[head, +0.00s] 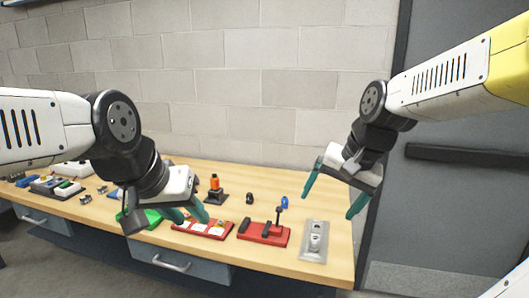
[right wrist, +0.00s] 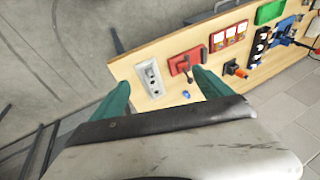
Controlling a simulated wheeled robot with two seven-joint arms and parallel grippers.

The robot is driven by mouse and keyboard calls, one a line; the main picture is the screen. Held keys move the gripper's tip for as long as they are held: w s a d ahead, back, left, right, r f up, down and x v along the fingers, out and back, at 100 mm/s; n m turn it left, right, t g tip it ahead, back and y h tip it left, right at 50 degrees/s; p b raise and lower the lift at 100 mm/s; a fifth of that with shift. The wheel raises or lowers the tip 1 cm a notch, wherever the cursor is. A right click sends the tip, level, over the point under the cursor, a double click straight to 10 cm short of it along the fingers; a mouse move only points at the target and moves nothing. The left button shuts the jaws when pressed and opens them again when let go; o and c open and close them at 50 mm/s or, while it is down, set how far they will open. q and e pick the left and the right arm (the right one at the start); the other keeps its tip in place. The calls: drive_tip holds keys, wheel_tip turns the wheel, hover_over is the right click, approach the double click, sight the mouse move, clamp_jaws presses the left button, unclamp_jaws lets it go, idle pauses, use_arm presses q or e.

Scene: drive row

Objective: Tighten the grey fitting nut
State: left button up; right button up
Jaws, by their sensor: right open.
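The grey fitting (head: 315,242), with what looks like the nut on it, stands on a light grey plate (head: 313,256) at the right end of the bench. The nut is too small to make out clearly. In the right wrist view the plate (right wrist: 154,84) shows between my fingers, further off. My right gripper (head: 335,192) is open and empty, in the air above the bench's right end, apart from the fitting. My left gripper (head: 194,219) hangs over the middle of the bench near a red block with white labels (head: 204,229). Its teal fingers stand apart with nothing seen between them.
A red base with a dark lever (head: 262,234) stands left of the grey plate, with a blue knob (head: 284,202) behind. An orange-topped post (head: 215,188) and a green block (head: 152,218) are further left. A block wall (head: 290,120) closes the back.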

drive_tip(key=s+r+n+t, duration=0.1)
drive_tip(key=s+n+t, duration=0.1)
drive_tip(key=s+n, duration=0.2)
drive_tip(key=s, duration=0.3)
drive_tip(key=shift+s+a+r, duration=0.15)
drive_tip(key=shift+s+r, duration=0.15)
drive_tip(key=shift+r, duration=0.1)
drive_tip(key=shift+s+n, duration=0.2)
drive_tip(key=shift+n, duration=0.2)
drive_tip(key=c, duration=0.4)
drive_tip(key=shift+w, duration=0.25)
drive_tip(key=c, duration=0.3)
drive_tip(key=w+f+g, duration=0.1)
drive_tip(key=w, duration=0.3)
drive_tip(key=w+f+n+g+h, duration=0.1)
drive_tip(key=w, duration=0.3)
drive_tip(key=w+d+f+n+g, duration=0.1)
drive_tip(key=w+f, duration=0.1)
drive_tip(key=w, duration=0.2)
drive_tip(key=shift+d+h, duration=0.1)
drive_tip(key=shift+h, duration=0.2)
drive_tip(key=shift+c, duration=0.7)
drive_tip(key=n+g+h, duration=0.1)
drive_tip(key=n+g, duration=0.1)
drive_tip(key=g, duration=0.1)
hover_over(315, 238)
wheel_tip(315, 238, down, 14)
drive_tip(key=shift+s+r, duration=0.1)
drive_tip(key=shift+s, duration=0.05)
wheel_tip(315, 238, down, 8)
